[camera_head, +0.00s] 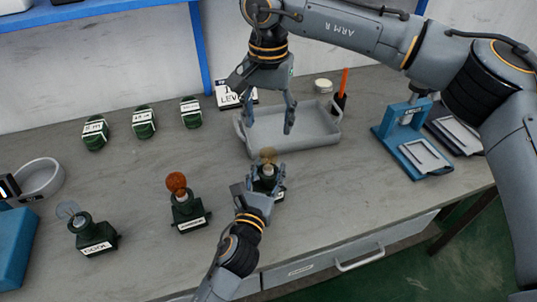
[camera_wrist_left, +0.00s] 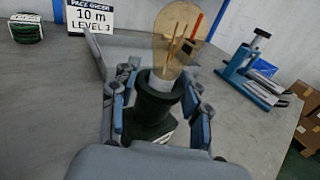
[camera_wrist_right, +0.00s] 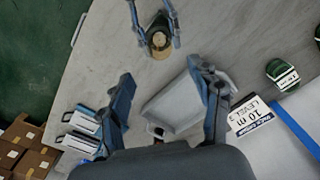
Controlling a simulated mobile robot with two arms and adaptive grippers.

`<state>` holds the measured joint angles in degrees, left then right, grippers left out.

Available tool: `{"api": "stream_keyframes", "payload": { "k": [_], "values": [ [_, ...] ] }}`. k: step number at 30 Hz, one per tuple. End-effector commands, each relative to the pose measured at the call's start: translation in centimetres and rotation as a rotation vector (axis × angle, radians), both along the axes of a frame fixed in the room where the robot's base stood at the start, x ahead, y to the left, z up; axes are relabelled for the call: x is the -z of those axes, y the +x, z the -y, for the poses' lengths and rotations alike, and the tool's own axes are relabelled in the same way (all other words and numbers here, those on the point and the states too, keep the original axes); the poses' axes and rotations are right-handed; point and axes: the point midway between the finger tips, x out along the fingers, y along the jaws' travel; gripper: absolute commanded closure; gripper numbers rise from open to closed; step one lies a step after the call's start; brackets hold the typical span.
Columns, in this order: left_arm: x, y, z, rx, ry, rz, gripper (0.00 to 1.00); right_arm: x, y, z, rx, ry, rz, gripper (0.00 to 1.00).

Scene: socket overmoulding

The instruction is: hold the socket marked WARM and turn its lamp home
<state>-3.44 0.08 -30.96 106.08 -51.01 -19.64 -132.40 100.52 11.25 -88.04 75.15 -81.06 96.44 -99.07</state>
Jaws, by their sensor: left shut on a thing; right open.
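My left gripper (camera_head: 264,183) is shut around the dark green body of the right-hand socket (camera_wrist_left: 152,108), which stands upright on the bench. A clear amber lamp (camera_wrist_left: 178,38) with visible filaments sits in its top, leaning slightly in the left wrist view; how far it is seated I cannot tell. The lamp also shows in the right wrist view (camera_wrist_right: 158,42). This socket's white label is mostly hidden and unreadable, so I cannot confirm WARM. My right gripper (camera_head: 270,116) is open and empty above the grey tray, behind the lamp and apart from it.
A socket with an orange lamp (camera_head: 178,184) and one with a clear lamp (camera_head: 70,210) stand to the left. Several labelled green items (camera_head: 144,124) lie behind. The grey tray (camera_head: 300,150), a blue press-like stand (camera_head: 388,130) and a sign (camera_head: 226,94) are near the back.

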Motion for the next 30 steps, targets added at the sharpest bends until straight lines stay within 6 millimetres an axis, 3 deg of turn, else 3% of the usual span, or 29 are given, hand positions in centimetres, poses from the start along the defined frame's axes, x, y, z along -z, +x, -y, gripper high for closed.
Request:
{"api": "stream_keyframes", "payload": {
  "k": [9,15,21,29,30],
  "values": [
    [0.0,0.0,0.0,0.0,0.0,0.0,0.89,6.3,-0.1,0.1,0.003,-0.002,-0.005,0.37],
    [0.0,0.0,0.0,0.0,0.0,0.0,0.89,9.4,0.0,0.0,0.003,0.0,-0.003,0.37],
    [0.0,0.0,0.0,0.0,0.0,0.0,0.89,10.8,0.0,0.0,0.003,0.0,-0.001,0.37],
    [0.0,0.0,0.0,0.0,0.0,0.0,0.89,10.9,0.0,0.0,0.003,0.0,-0.001,0.37],
    [0.0,0.0,0.0,0.0,0.0,0.0,0.89,10.9,0.0,0.0,0.003,0.0,-0.001,0.41]
  ]
}}
